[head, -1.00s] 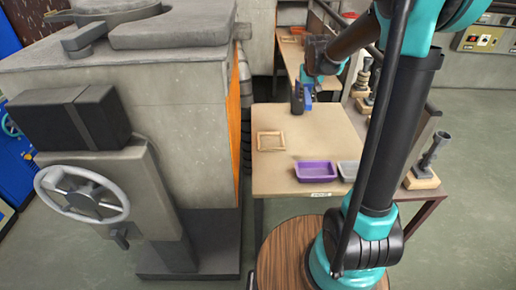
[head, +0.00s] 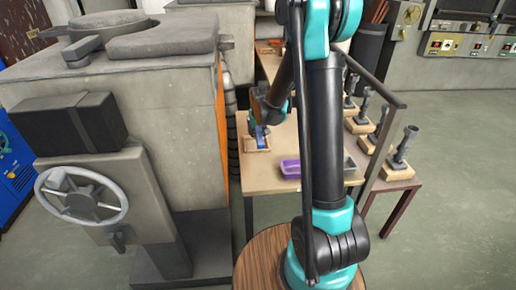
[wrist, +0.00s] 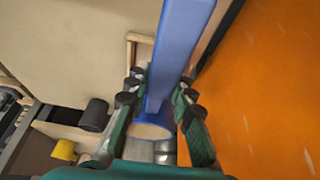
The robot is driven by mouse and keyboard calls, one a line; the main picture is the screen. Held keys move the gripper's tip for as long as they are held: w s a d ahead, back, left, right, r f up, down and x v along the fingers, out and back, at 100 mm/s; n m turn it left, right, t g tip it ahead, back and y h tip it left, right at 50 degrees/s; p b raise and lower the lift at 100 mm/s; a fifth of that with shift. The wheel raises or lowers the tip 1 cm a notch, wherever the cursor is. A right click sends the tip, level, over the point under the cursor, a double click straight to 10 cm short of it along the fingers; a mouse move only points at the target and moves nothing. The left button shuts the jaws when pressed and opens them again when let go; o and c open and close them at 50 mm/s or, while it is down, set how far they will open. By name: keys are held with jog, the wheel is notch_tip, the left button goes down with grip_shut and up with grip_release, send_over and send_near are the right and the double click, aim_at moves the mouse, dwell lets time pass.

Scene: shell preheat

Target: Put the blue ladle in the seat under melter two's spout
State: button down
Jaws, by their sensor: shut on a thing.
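My gripper (head: 258,125) is shut on the blue ladle (wrist: 184,45), whose long blue body runs between the fingers in the wrist view. In the head view, the ladle (head: 261,133) shows as a small blue patch below my gripper, over or at a shallow wooden frame (head: 257,149) on the tan table. Part of that frame also shows in the wrist view (wrist: 143,40), beside the ladle. I cannot tell whether ladle and frame touch. A large grey furnace block (head: 150,130) with an orange side stands left of the table; no number or spout is readable.
The orange side (wrist: 265,90) is close to my gripper on the right in the wrist view. A purple tray (head: 290,168) and a partly hidden grey tray (head: 349,167) sit at the table's front. Several dark upright tools on wooden blocks (head: 397,171) stand at right.

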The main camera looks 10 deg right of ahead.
aim_at(260, 136)
jog(key=shift+f, duration=3.85)
jog(key=c, duration=1.3)
grip_release()
jog(key=v, duration=1.2)
jog(key=s+d, duration=0.4)
jog(key=s, duration=0.9)
jog(key=s+d, duration=0.4)
jog(key=s, duration=0.9)
jog(key=shift+s+f, duration=0.2)
jog(key=shift+s, duration=0.2)
